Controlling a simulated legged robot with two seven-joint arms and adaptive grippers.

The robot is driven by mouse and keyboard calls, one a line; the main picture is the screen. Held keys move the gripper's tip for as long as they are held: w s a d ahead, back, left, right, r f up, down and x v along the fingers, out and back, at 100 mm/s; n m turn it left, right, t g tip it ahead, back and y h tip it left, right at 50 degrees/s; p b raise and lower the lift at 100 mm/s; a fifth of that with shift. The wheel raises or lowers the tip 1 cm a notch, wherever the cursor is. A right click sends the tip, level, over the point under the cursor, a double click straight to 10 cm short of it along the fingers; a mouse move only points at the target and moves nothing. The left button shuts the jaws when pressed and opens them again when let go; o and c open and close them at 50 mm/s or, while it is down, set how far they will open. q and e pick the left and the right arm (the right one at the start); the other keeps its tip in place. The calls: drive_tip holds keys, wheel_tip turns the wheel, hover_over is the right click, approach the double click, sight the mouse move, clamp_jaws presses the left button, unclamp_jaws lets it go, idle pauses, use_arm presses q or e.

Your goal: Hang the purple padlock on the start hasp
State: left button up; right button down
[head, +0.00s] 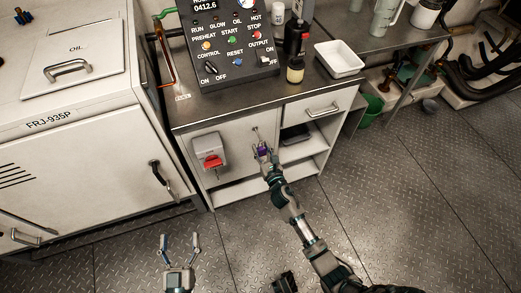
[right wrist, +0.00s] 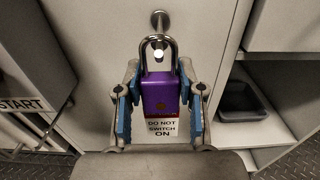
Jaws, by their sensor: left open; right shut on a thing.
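The purple padlock (right wrist: 160,95) is upright between the fingers of my right gripper (right wrist: 161,105), which is shut on its body. Its steel shackle loops around the shiny tip of a metal peg (right wrist: 159,22) on the cabinet front; I cannot tell if it rests on the peg. A "DO NOT SWITCH ON" tag (right wrist: 162,128) hangs below the body. In the head view the padlock (head: 263,151) is small and partly covered. A grey switch box with a red handle (head: 211,159) is left of it. A START label (right wrist: 22,104) shows in the wrist view; the hasp itself is unclear. My left gripper (head: 180,244) is open and empty.
The cabinet's open shelf holds a dark tray (head: 295,134). The control panel (head: 232,45), bottles and a white tray (head: 339,59) stand on the counter. A large white generator housing (head: 75,130) is at left. The floor around my left gripper is clear.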

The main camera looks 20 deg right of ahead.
drive_tip(key=shift+d+r, duration=0.15)
drive_tip(key=shift+d, duration=0.15)
drive_tip(key=shift+d+r, duration=0.1)
drive_tip(key=shift+r, duration=0.1)
drive_tip(key=shift+w+r+p, duration=0.1)
drive_tip(key=shift+r+p, duration=0.25)
drive_tip(key=shift+p, duration=0.05)
use_arm(q)
wheel_tip(320, 180, down, 6)
drive_tip(key=s+a+g+y+p, duration=0.1)
drive_tip(key=g, duration=0.3)
drive_tip(key=shift+s+g+p, duration=0.15)
drive_tip(key=shift+g+p, duration=0.15)
use_arm(e)
drive_tip(key=s, duration=1.8)
drive_tip(key=shift+a+r, duration=0.15)
drive_tip(key=shift+a, duration=0.05)
use_arm(q)
drive_tip(key=shift+d+r, duration=0.2)
drive_tip(key=shift+d, duration=0.05)
use_arm(e)
drive_tip(key=shift+d, duration=0.3)
